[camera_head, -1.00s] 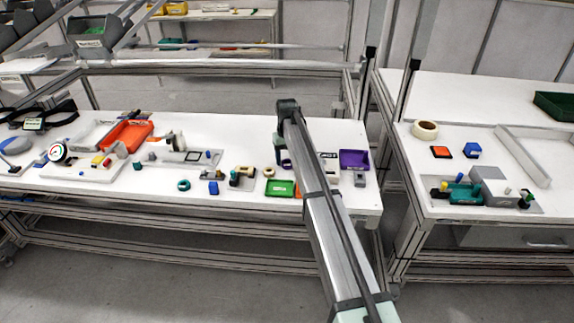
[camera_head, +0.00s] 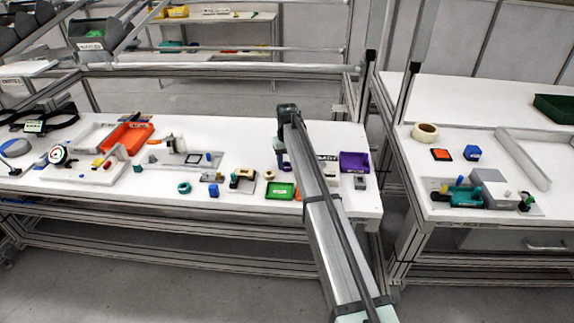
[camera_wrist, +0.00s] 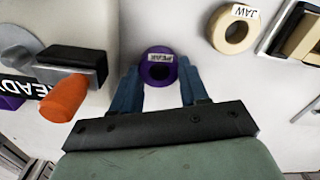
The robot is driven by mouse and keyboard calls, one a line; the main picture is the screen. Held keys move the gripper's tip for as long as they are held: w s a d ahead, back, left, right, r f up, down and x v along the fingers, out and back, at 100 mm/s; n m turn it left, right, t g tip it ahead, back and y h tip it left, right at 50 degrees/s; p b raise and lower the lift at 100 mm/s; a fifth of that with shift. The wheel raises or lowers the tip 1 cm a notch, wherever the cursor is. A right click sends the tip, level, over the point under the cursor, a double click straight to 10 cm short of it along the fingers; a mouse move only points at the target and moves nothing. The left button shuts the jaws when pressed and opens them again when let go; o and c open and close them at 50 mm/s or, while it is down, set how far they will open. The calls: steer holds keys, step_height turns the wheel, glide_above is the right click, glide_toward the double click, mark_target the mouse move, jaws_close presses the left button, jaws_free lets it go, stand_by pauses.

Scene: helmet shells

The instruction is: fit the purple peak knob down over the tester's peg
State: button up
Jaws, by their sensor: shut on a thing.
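The purple peak knob (camera_wrist: 159,83), a ring with a white PEAK label, sits between the blue fingers of my gripper (camera_wrist: 160,72) in the wrist view. The fingers are shut on it from both sides. Whether it touches the white bench below, I cannot tell. A grey fixture with a black top (camera_wrist: 72,62), an orange handle (camera_wrist: 66,98) and a READY label stands left of the knob in the wrist view. I cannot make out the tester's peg.
A cream JAW ring (camera_wrist: 232,36) lies to the right of the knob in the wrist view. In the head view a green tray (camera_head: 279,191) is in front of my gripper and a purple bin (camera_head: 354,162) stands to the right. Bare bench shows behind my gripper.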

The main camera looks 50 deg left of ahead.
step_height(320, 180, up, 9)
step_height(320, 180, up, 5)
steer(key=m, duration=0.2)
glide_above(322, 157)
steer(key=s, duration=0.3)
steer(key=d+m, duration=0.3)
steer(key=m, duration=0.5)
steer(key=shift+s+f+m, duration=0.15)
steer(key=shift+f+m, duration=2.1)
steer(key=shift+f, duration=0.2)
steer(key=shift+s+f+m, duration=0.15)
steer(key=shift+f+m, duration=2.1)
steer(key=shift+f, duration=0.15)
steer(key=shift+f, duration=0.2)
steer(key=o, duration=1)
